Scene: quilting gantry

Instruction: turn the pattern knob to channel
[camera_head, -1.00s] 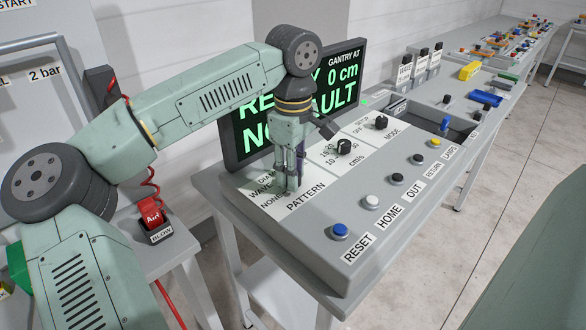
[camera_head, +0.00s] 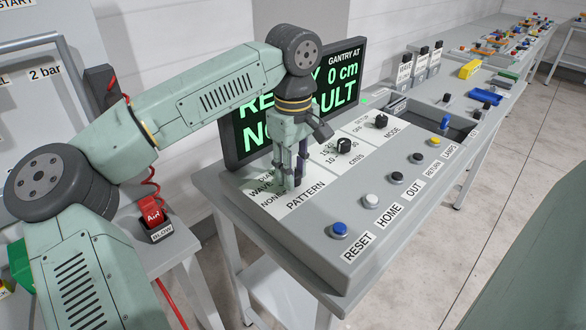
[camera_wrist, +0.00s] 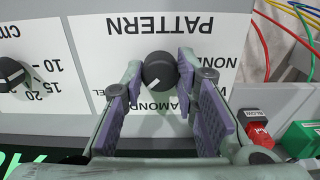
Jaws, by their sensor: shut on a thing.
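The pattern knob (camera_wrist: 160,70) is round and black, on a white panel under the upside-down word PATTERN in the wrist view. My gripper (camera_wrist: 159,76) is shut on it, with a purple-padded finger on each side. A short pale mark on the knob appears to point down and left in that view, towards the diamond label (camera_wrist: 160,105) or a partly covered label at left; I cannot tell which exactly. The none label (camera_wrist: 231,60) is at right. In the head view my gripper (camera_head: 292,185) points down at the panel and hides the knob.
The speed knob (camera_head: 343,146) and mode knob (camera_head: 381,121) stand to the right on the same console. Reset (camera_head: 339,230), home (camera_head: 370,201) and other buttons line the front. The display (camera_head: 300,95) stands close behind my gripper. A red blow valve (camera_head: 152,213) is at left.

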